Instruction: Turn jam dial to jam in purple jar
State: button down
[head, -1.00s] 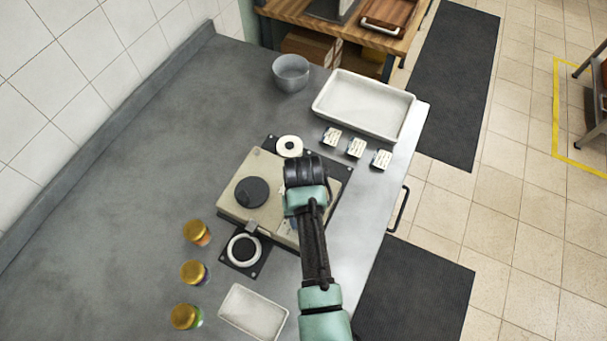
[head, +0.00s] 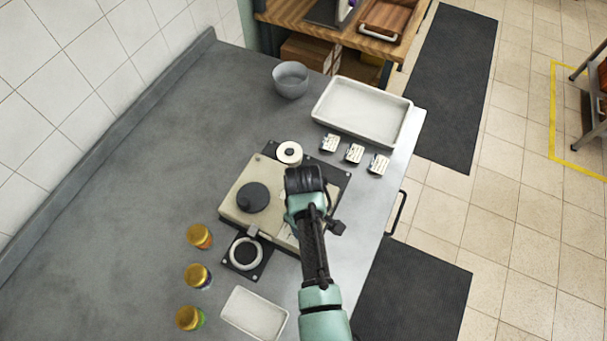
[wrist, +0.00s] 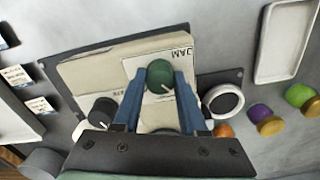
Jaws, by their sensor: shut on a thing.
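The jam dial (wrist: 159,74) is a round green knob with a white pointer mark, beside a pale card lettered JAM. In the wrist view its pointer slants toward the lower right. My gripper (wrist: 161,82) is shut on the knob, one blue finger on each side. In the head view my gripper (head: 306,190) hides the dial. The purple jar (wrist: 260,114) shows in the wrist view between an orange and a green jar. In the head view it is the middle gold-lidded jar (head: 197,276).
The beige machine (head: 235,215) has a second, black dial (wrist: 102,110). A white ring on a dark plate (head: 246,253) stands before it. The orange jar (head: 199,235), green jar (head: 190,318) and small white tray (head: 253,314) are nearby. The counter's left is clear.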

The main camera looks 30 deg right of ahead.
jog(key=shift+r+n, duration=0.1)
jog(key=shift+n, duration=0.8)
jog(key=shift+w, duration=0.1)
jog(key=shift+c, duration=2.2)
grip_release()
notch_tip(320, 180, up, 13)
jog(key=b, duration=0.1)
jog(key=shift+b, duration=0.3)
